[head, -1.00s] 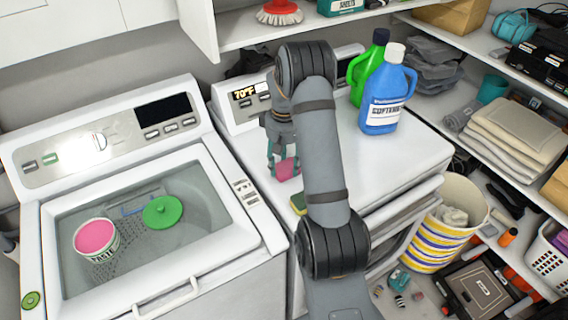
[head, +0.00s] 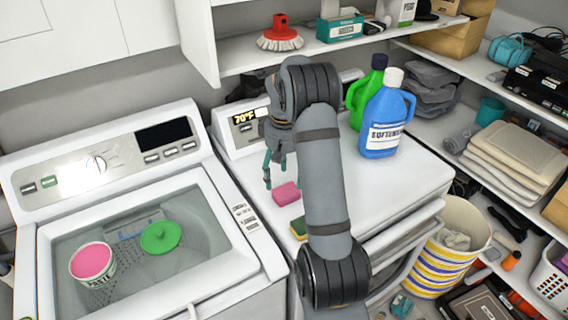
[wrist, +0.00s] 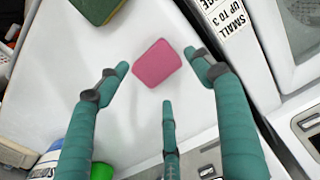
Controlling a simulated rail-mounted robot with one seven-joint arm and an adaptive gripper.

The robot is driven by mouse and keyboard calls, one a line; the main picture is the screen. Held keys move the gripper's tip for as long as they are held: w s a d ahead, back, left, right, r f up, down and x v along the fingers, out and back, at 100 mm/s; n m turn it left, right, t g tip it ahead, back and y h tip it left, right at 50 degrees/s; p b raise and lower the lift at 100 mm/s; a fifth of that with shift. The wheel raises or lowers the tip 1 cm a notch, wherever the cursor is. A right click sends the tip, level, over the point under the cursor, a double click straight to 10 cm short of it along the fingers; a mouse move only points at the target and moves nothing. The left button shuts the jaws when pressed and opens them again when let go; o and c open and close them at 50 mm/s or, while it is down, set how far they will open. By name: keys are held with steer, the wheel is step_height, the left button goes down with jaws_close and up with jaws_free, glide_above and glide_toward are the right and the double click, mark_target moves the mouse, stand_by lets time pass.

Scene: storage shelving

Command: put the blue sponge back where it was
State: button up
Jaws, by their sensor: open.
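I see no blue sponge in either view. A pink sponge (head: 286,193) lies on the white top of the right-hand machine, and it also shows in the wrist view (wrist: 157,63). A green and yellow sponge (head: 299,228) lies nearer the front edge, partly behind my arm; its green face shows at the top left of the wrist view (wrist: 95,8). My gripper (head: 275,174) is open and empty, above the pink sponge and apart from it. In the wrist view its three teal fingers (wrist: 160,75) are spread around the sponge's outline.
Blue (head: 386,122) and green (head: 365,92) bottles stand at the back of the machine top. A washer with a glass lid (head: 140,240) is at left, a pink-topped tub (head: 92,262) and green lid (head: 160,237) on it. A shelf (head: 350,46) overhangs the back.

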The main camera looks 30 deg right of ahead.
mark_target(284, 191)
step_height(284, 191, up, 7)
stand_by(0.3)
steer(key=o, duration=0.3)
